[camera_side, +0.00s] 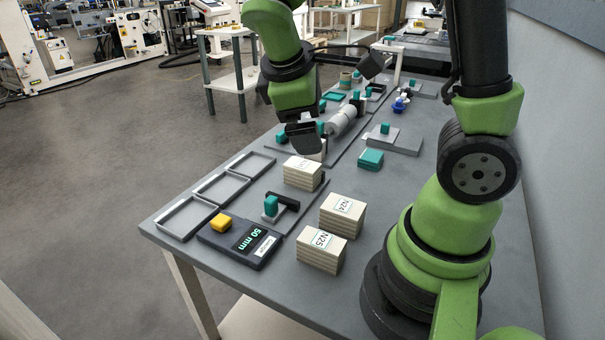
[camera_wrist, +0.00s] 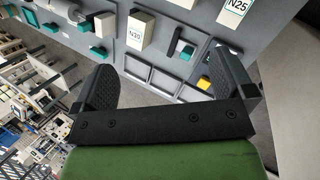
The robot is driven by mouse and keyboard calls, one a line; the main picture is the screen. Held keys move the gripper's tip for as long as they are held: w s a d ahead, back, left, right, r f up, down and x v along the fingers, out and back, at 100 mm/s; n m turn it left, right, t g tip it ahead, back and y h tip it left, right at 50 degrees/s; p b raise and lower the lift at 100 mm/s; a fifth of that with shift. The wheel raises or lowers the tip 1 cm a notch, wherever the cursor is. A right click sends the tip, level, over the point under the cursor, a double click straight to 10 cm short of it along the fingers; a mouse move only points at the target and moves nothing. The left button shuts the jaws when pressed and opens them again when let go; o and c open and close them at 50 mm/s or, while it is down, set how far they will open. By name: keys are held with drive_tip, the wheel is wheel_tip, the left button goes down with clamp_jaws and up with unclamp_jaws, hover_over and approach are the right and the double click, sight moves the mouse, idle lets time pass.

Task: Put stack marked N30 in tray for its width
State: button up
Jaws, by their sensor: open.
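The stack marked N30 (camera_wrist: 139,30) is a pale block of layers with a white label. In the side view this stack (camera_side: 301,174) stands on the table just below and in front of my gripper, its label too small to read there. My gripper (camera_side: 308,146) is open, and nothing shows between its fingers in the wrist view (camera_wrist: 168,78). Three empty shallow grey trays lie in a row at the table's left edge: a far one (camera_side: 233,173), a middle one (camera_side: 204,197) and a near one (camera_side: 164,233). No width marks are readable on them.
Stacks N24 (camera_side: 342,214) and N25 (camera_side: 321,249) stand at the front. A dark gauge (camera_side: 225,246) reads 50 mm, with a yellow block (camera_side: 220,222) on it. A grey fixture with a teal block (camera_side: 271,205) stands between trays and stacks. A teal block (camera_side: 370,159) lies behind.

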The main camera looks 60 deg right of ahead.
drive_tip(key=w+d+f+n+g+h, duration=0.1)
drive_tip(key=w+d+f+n+h, duration=0.2)
drive_tip(key=w+f+n+h, duration=0.25)
drive_tip(key=n+t+h, duration=0.2)
drive_tip(key=n+h, duration=0.1)
drive_tip(key=n, duration=0.5)
approach(304, 162)
drive_tip(key=x, duration=0.4)
drive_tip(key=shift+f, duration=0.15)
drive_tip(key=x, duration=0.5)
drive_tip(key=shift+d+f, duration=0.15)
drive_tip(key=shift+d, duration=0.15)
drive_tip(key=c, duration=0.8)
